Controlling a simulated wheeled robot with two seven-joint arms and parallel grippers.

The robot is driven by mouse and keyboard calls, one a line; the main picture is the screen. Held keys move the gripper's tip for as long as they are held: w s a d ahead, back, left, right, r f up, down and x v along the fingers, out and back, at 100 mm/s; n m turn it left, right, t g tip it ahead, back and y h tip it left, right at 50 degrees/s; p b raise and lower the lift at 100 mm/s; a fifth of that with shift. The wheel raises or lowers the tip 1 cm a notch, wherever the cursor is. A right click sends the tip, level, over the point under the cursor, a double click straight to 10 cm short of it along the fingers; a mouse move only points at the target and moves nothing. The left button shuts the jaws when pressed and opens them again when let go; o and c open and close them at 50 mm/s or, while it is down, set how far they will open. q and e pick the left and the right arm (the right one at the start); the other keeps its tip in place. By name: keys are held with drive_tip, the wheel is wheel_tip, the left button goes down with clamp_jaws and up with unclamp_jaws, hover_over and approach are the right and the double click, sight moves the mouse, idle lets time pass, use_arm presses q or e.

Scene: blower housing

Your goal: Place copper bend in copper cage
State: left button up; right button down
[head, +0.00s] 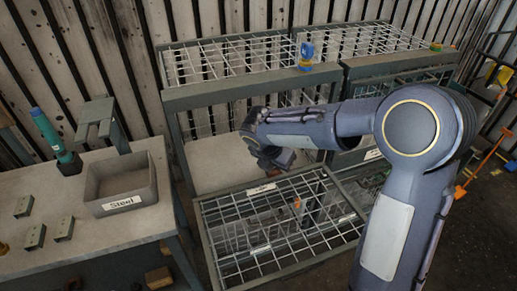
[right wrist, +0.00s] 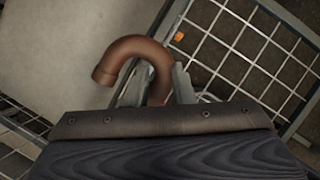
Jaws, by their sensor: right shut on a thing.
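The copper bend (right wrist: 134,47), a brown U-shaped pipe, shows in the right wrist view. My right gripper (right wrist: 155,85) is shut on one leg of it; the curved end and open mouth stick out beyond the fingers. In the head view this gripper (head: 272,158) is above the back edge of a low wire-mesh cage (head: 240,247), and the bend is too small to make out. That cage has a white label (head: 262,188) that I cannot read, so I cannot tell if it is the copper cage. My left gripper is not in view.
A grey bin labelled Steel (head: 123,207) stands on the left workbench (head: 120,250) beside small metal blocks and a teal tool (head: 48,133). A wire-topped rack (head: 225,97) stands behind. A pale panel (right wrist: 75,40) lies left of the bend in the right wrist view.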

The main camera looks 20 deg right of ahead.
drive_tip(key=w+f+p, duration=0.1)
drive_tip(key=w+f, duration=0.1)
drive_tip(key=w, duration=0.2)
drive_tip(key=w+f+p, duration=0.1)
drive_tip(key=w+f, duration=0.2)
drive_tip(key=w, duration=0.2)
drive_tip(key=w+f+p, duration=0.1)
drive_tip(key=w+f, duration=0.1)
drive_tip(key=w, duration=0.2)
drive_tip(key=shift+w+a+f+p, duration=0.25)
drive_tip(key=shift+p, duration=0.15)
drive_tip(key=shift+w+f, duration=0.1)
drive_tip(key=shift+f, duration=0.05)
drive_tip(key=shift+f+b, duration=0.35)
drive_tip(key=shift+f, duration=0.1)
drive_tip(key=shift+f, duration=0.1)
drive_tip(key=c, duration=1.2)
unclamp_jaws()
drive_tip(key=shift+c, duration=0.2)
